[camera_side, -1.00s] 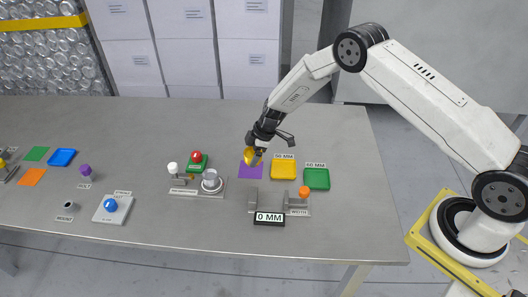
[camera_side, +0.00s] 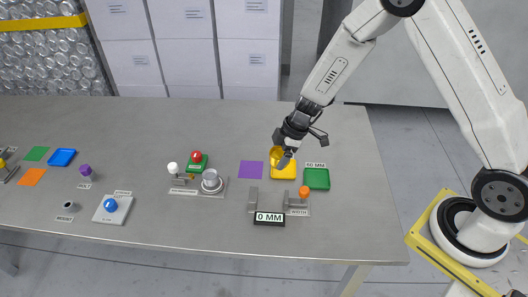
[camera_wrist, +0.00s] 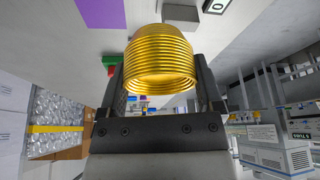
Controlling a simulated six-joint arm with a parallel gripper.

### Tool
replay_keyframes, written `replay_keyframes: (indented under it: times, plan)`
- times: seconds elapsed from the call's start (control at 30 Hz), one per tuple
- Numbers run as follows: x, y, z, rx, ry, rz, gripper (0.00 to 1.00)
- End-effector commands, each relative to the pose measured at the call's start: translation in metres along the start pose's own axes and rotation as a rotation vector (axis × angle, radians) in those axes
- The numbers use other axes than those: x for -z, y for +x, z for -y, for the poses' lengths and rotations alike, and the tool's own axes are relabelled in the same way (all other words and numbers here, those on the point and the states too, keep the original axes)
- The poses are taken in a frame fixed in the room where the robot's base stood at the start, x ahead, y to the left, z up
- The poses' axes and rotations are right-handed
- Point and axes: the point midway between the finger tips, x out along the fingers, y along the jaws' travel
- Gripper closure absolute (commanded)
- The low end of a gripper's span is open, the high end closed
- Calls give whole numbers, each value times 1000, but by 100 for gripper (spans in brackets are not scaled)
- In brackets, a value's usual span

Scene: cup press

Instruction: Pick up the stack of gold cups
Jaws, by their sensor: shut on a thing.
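The stack of gold cups (camera_wrist: 162,58) is between the jaws of my gripper (camera_wrist: 163,85) in the wrist view, its stacked rims showing as several ridges. In the side view the gold stack (camera_side: 277,154) is partly hidden by my gripper (camera_side: 285,157), which is shut on it. The gripper is over the yellow tray (camera_side: 287,173). I cannot tell whether the stack touches the tray.
A purple square (camera_side: 251,170) lies bare to the left of the yellow tray. A green tray (camera_side: 317,179) is at its right. The width gauge with a "0 MM" display (camera_side: 269,218) stands in front. A press with a metal cup (camera_side: 211,179) and red button (camera_side: 197,156) stands farther left.

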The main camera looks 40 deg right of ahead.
Motion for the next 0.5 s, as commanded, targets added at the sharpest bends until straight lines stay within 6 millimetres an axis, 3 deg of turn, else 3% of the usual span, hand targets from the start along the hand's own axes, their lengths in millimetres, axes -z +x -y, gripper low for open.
replay_keyframes:
  times: [0.5]
  plan:
    - [-5, -9, 12, 0, 0, 0, 72]
